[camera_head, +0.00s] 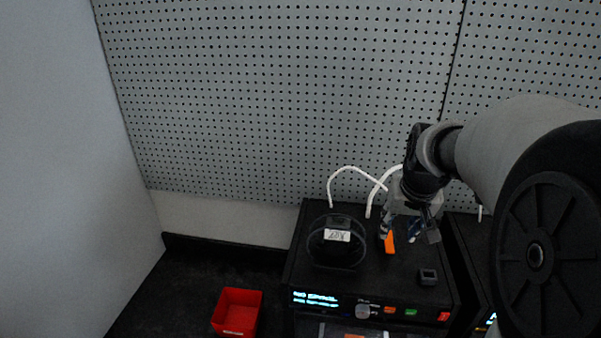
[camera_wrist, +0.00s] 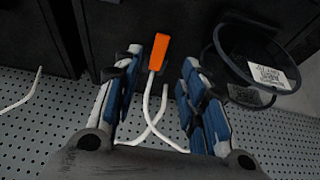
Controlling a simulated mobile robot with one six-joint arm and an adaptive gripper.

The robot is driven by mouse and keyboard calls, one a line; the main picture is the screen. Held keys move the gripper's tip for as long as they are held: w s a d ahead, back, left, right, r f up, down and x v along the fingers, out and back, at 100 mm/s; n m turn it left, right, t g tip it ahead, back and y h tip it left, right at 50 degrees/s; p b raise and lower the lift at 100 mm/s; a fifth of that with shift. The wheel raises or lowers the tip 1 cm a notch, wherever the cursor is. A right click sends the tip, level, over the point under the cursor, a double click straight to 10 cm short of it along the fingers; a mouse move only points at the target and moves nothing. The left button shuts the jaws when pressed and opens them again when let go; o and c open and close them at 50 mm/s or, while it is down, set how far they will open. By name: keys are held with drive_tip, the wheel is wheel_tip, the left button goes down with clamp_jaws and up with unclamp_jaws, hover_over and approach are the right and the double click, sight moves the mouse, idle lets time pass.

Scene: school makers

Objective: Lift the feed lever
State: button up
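The orange feed lever (camera_head: 389,243) stands on top of the black machine (camera_head: 300,262). In the wrist view the lever (camera_wrist: 159,52) shows as an orange bar between and just beyond my two fingers, with a gap on both sides. My gripper (camera_head: 402,236) is above the machine's top, over the lever, and hides part of it in the head view. In the wrist view my gripper (camera_wrist: 156,85) is open, its blue-padded fingers apart and holding nothing. I cannot tell how far the lever is from the fingertips in depth.
A black spool (camera_head: 338,256) with a white label stands left of the lever. White tubes (camera_head: 347,170) curve up behind it. A small dark block (camera_head: 428,277) sits at the front right. A red bin (camera_head: 237,311) is at lower left. A pegboard wall (camera_head: 280,90) stands behind.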

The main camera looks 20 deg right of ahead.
sight(390, 245)
drive_tip(key=x, duration=0.8)
drive_tip(key=shift+w+f, duration=0.1)
drive_tip(key=shift+f, duration=0.05)
clamp_jaws()
idle(0.5)
